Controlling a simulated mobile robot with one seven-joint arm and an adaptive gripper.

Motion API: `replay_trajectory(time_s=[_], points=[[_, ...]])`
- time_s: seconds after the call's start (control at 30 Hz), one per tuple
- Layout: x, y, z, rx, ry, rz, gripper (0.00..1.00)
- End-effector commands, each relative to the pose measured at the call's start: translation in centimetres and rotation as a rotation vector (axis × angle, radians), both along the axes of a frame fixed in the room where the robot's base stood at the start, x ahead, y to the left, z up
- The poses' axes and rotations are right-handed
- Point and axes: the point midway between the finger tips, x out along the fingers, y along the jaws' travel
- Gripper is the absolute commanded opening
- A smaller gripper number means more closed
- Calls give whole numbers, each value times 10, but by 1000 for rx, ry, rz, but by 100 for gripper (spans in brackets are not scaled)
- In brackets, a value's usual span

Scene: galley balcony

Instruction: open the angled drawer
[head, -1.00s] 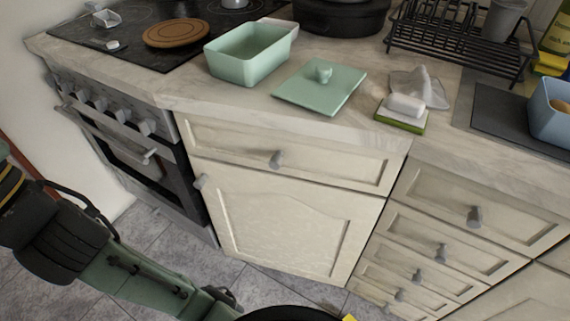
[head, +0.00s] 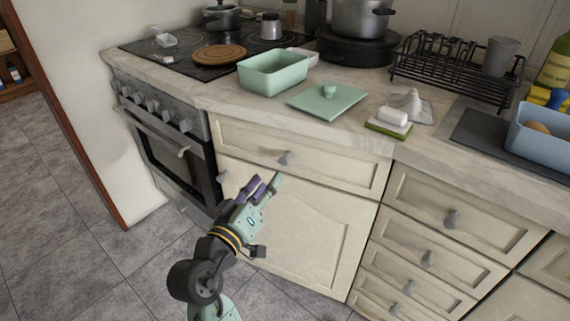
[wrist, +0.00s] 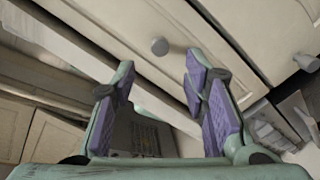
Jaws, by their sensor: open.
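The angled drawer (head: 320,165) is the cream drawer front under the counter's slanted corner, above a cabinet door. It is shut. Its grey round knob (head: 285,158) sticks out near the middle of the front. My gripper (head: 268,186) is just below and left of the knob in the head view, apart from it. In the wrist view the knob (wrist: 159,46) shows beyond my gripper (wrist: 160,85), above the gap between the purple-padded fingers. The fingers are spread and nothing is between them.
An oven (head: 165,140) stands left of the drawer, with a bank of drawers (head: 435,250) to the right. A green dish (head: 272,75), its lid (head: 328,100) and a sponge (head: 388,128) sit on the counter above. Floor (head: 60,220) at left is clear.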

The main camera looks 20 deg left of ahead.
Motion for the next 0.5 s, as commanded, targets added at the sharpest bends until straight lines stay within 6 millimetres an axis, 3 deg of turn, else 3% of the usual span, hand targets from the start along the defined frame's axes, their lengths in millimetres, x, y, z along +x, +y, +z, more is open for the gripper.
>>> replay_trajectory(time_s=[0.3, 0.5], points=[[60, -6, 2, 1, 0, -1, 40], [78, -7, 1, 2, -1, 2, 40]])
